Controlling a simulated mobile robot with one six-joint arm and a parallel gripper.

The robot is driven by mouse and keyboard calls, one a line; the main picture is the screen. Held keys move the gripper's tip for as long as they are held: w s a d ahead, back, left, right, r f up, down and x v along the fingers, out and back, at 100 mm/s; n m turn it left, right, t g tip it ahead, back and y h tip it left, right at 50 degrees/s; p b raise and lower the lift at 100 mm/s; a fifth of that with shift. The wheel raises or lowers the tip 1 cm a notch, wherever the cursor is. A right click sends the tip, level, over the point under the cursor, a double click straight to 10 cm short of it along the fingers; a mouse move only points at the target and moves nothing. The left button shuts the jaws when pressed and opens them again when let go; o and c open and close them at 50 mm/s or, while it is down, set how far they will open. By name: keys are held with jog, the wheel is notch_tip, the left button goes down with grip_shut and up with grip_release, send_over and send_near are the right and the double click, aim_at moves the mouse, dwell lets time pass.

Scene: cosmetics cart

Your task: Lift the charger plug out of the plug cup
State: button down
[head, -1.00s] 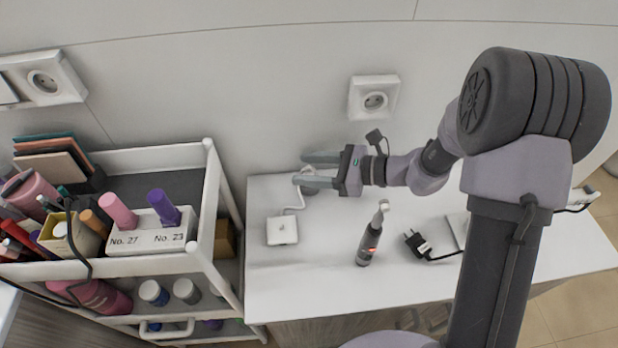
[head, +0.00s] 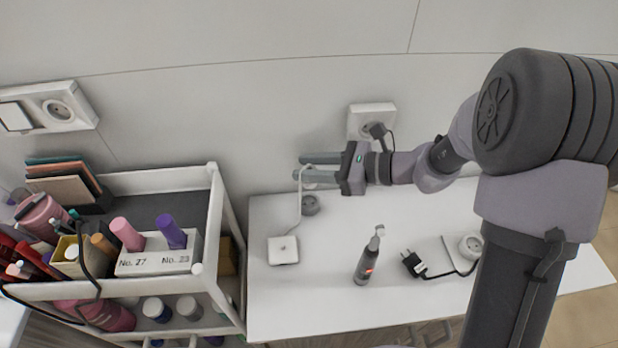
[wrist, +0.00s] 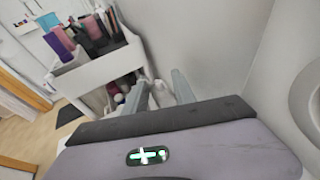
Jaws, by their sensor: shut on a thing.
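The white charger plug (head: 311,174) is between the two grey fingers of my gripper (head: 298,173) in the head view, and the fingers are shut on it. It appears raised above the small grey plug cup (head: 311,205), which stands on the white table near the wall. A thin white cord runs from the plug down to a white square charger base (head: 283,250) on the table. In the wrist view the white plug (wrist: 162,94) shows between the fingertips (wrist: 160,90), partly hidden by them.
A white cart (head: 211,245) full of cosmetics stands left of the table. A wall socket (head: 370,120) is behind my wrist.

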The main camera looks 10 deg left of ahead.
aim_at(309, 164)
notch_tip(309, 164, up, 20)
jog(key=p, duration=0.6)
